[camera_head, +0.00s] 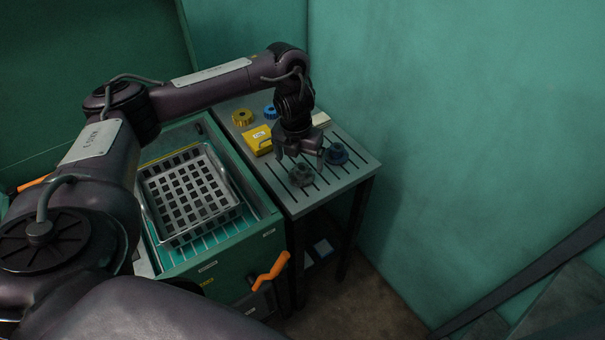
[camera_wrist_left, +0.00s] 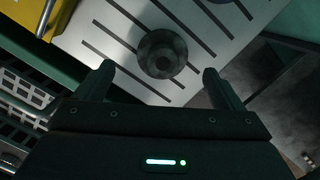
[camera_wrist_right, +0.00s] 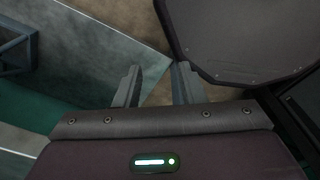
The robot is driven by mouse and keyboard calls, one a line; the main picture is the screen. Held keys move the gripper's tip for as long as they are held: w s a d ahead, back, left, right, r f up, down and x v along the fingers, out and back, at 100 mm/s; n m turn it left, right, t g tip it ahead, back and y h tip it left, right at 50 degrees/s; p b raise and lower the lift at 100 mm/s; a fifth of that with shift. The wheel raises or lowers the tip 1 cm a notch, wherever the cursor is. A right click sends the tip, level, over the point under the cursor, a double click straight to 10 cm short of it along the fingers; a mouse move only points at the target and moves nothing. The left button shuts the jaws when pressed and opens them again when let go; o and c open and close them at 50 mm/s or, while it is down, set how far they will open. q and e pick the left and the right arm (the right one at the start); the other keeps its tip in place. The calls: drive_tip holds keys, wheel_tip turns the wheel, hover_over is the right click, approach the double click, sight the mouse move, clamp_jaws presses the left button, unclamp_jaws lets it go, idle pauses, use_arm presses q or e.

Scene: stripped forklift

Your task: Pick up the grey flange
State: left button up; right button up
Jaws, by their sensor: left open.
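The grey flange (camera_head: 300,175) sits on the slotted table top near its front left edge. It also shows in the left wrist view (camera_wrist_left: 162,54) as a round dark grey piece with a raised hub, ahead of the fingertips. My left gripper (camera_head: 299,156) hangs above the table, just behind and over the grey flange. In the left wrist view its fingers (camera_wrist_left: 158,72) are spread wide with nothing between them. My right gripper (camera_wrist_right: 156,70) shows only in its own wrist view, its fingers apart and empty, away from the table.
A dark blue flange (camera_head: 337,154) stands right of the grey one. A yellow box (camera_head: 257,140), a yellow ring part (camera_head: 242,117) and a blue part (camera_head: 269,110) are farther back. A wire basket (camera_head: 190,197) sits in the green machine left of the table. A green wall (camera_head: 470,110) rises at right.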

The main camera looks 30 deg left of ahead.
sight(302, 168)
use_arm(q)
drive_tip(key=f, duration=0.1)
drive_tip(key=f+b, duration=0.1)
drive_tip(key=f, duration=0.2)
drive_tip(key=shift+w+d+f, duration=0.1)
drive_tip(key=shift+w+d, duration=0.05)
drive_tip(key=shift+w, duration=0.1)
drive_tip(key=shift+w+f+b, duration=0.1)
drive_tip(key=shift+f+b, duration=0.2)
drive_tip(key=shift+f, duration=0.05)
drive_tip(key=shift+r, duration=0.1)
drive_tip(key=c, duration=1.3)
use_arm(e)
drive_tip(key=shift+w+a+f, duration=0.1)
drive_tip(key=shift+w+f, duration=0.05)
drive_tip(key=shift+f, duration=0.3)
drive_tip(key=shift+w+a+f, duration=0.1)
drive_tip(key=shift+w+f, duration=0.05)
drive_tip(key=shift+f, duration=0.25)
use_arm(q)
drive_tip(key=shift+r, duration=0.1)
